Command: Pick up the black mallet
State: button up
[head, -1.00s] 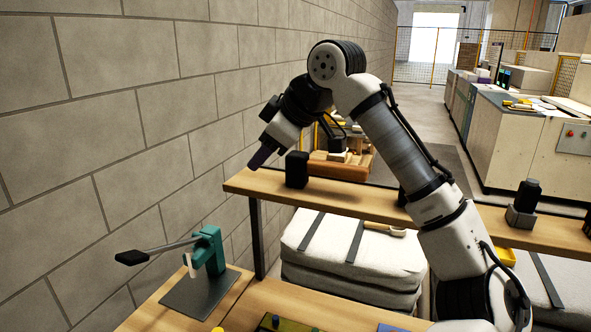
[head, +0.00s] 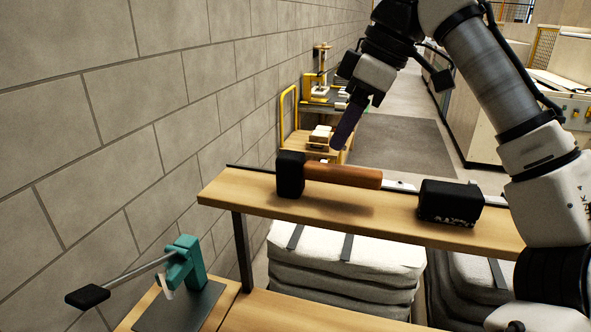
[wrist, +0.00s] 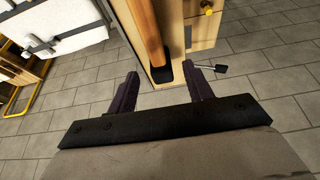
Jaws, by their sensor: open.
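The black mallet has a black block head (head: 290,175) and a red-brown handle (head: 343,175). It lies near the left end of the raised wooden shelf, its handle pointing right, with a shadow below the handle. My gripper (head: 345,132) is above the handle in the head view, tilted downward; only one dark finger shows clearly there. In the wrist view my gripper (wrist: 160,72) is open and empty. The mallet's head (wrist: 160,75) appears between the two dark fingers, its handle (wrist: 147,32) running away upward. I see no contact.
A second black block (head: 450,203) stands on the shelf (head: 240,191) to the right. A green lever press (head: 182,262) is on the lower bench at left. A block wall (head: 120,120) borders the left side. A yellow-railed cart (head: 300,130) stands behind the shelf.

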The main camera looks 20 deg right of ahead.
aim_at(320, 164)
jog(key=x, duration=0.6)
jog(key=shift+a+f, duration=0.15)
jog(key=b+x, duration=0.2)
jog(key=w+b+x, duration=0.1)
jog(key=b+x, duration=0.1)
jog(key=x, duration=0.1)
jog(key=shift+f, duration=0.1)
jog(key=c, duration=1)
jog(key=shift+r, duration=0.2)
notch_tip(320, 164, up, 10)
jog(key=shift+f, duration=0.1)
